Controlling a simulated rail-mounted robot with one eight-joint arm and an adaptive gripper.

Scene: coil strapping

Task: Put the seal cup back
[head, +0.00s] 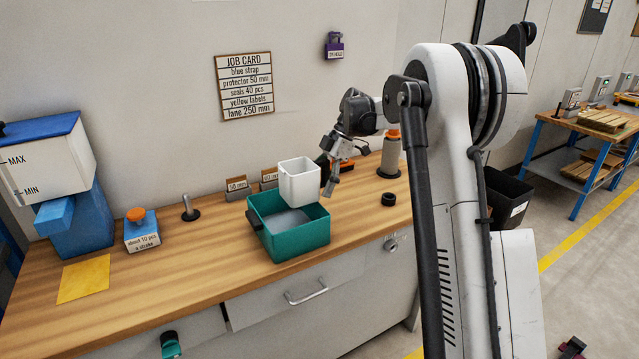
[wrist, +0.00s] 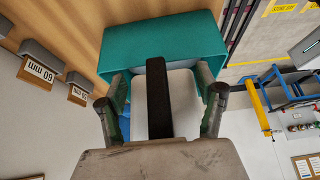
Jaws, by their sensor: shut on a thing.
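The seal cup, a white square cup (head: 299,184), is held over the teal bin (head: 322,232), with its bottom near the bin's rim. My gripper (head: 331,188) is at the cup's right side and shut on it. In the wrist view, the cup's pale surface (wrist: 184,105) shows between my gripper's two fingers (wrist: 162,105), with a black bar in front of it. The exact contact is partly hidden. The teal bin also shows beyond the cup in the wrist view (wrist: 135,48). The inside of the cup is not clear.
Small label blocks (head: 237,188) stand behind the bin. A black ring (head: 388,199) and a grey cylinder with an orange top (head: 391,158) are to the right. A blue box with an orange knob (head: 141,235) and a yellow sheet (head: 84,279) lie left.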

